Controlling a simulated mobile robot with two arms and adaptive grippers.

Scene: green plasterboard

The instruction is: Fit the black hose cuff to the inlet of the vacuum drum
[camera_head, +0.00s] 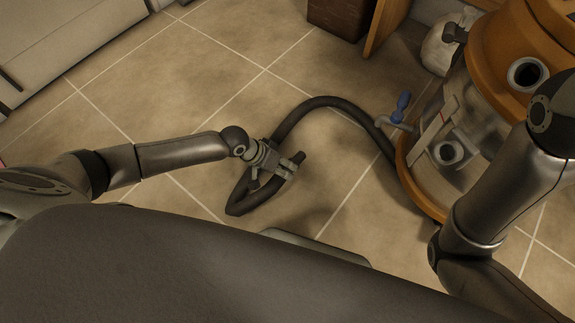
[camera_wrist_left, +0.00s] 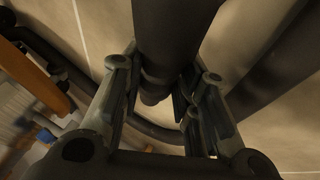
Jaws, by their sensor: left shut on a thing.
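My left gripper (camera_head: 281,165) is shut on the black hose cuff (camera_head: 299,157), just above the tiled floor in the middle of the head view. In the left wrist view, the dark tube (camera_wrist_left: 170,35) runs between the fingers of my left gripper (camera_wrist_left: 165,72). The black hose (camera_head: 322,101) loops from behind the gripper up and right to the drum. The vacuum drum (camera_head: 424,178) stands at the right. A round dark inlet (camera_head: 446,153) shows on its lower body, well apart from the cuff. My right gripper is not visible.
The drum's orange top (camera_head: 495,50) has another round port (camera_head: 527,75). A tap with a blue handle (camera_head: 402,104) stands at the drum's left side. A white bag-like thing (camera_head: 437,48) sits behind it. My right arm crosses in front of the drum's right side. Tiled floor (camera_head: 190,75) is clear at left.

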